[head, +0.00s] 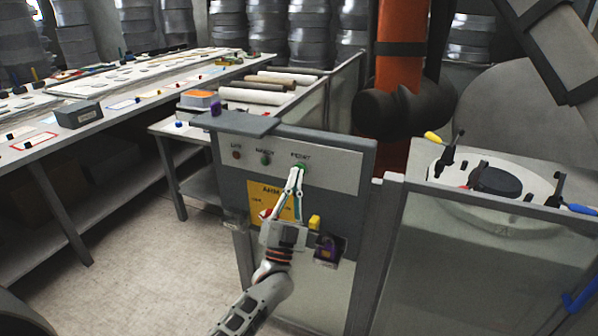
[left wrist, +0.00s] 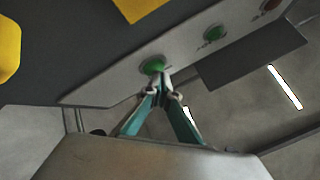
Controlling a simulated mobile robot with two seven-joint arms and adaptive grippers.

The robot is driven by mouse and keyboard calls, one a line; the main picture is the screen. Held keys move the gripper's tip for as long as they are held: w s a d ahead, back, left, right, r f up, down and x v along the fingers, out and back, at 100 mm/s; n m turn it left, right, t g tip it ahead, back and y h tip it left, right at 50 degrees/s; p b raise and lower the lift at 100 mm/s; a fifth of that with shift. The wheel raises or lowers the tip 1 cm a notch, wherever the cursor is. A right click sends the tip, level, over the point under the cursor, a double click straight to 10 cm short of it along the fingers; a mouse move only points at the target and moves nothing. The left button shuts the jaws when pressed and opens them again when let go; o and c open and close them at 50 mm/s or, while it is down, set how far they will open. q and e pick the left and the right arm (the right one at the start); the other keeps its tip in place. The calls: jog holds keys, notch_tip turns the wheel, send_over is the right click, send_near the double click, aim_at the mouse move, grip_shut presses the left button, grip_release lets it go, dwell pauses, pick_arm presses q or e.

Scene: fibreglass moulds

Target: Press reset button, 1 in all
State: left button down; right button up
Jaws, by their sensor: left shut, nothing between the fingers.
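In the left wrist view the fingertips (left wrist: 161,78) overlap the button's edge. I cannot tell whether they touch it or press it in. My right gripper is not in view.
A second green button (head: 265,159) and a red one (head: 236,154) sit left on the same panel. Glass-panelled barriers (head: 392,240) stand to the right. A long table (head: 120,105) is at left.

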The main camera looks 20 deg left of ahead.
pick_arm(q)
jog(key=shift+w, duration=0.15)
dwell(0.5)
jog(key=shift+s+p, duration=0.35)
jog(key=shift+s, duration=0.5)
jog(key=s+p, duration=0.2)
jog(key=s, duration=0.3)
jog(key=shift+a, duration=0.1)
jog(key=shift+f, duration=0.1)
dwell(0.5)
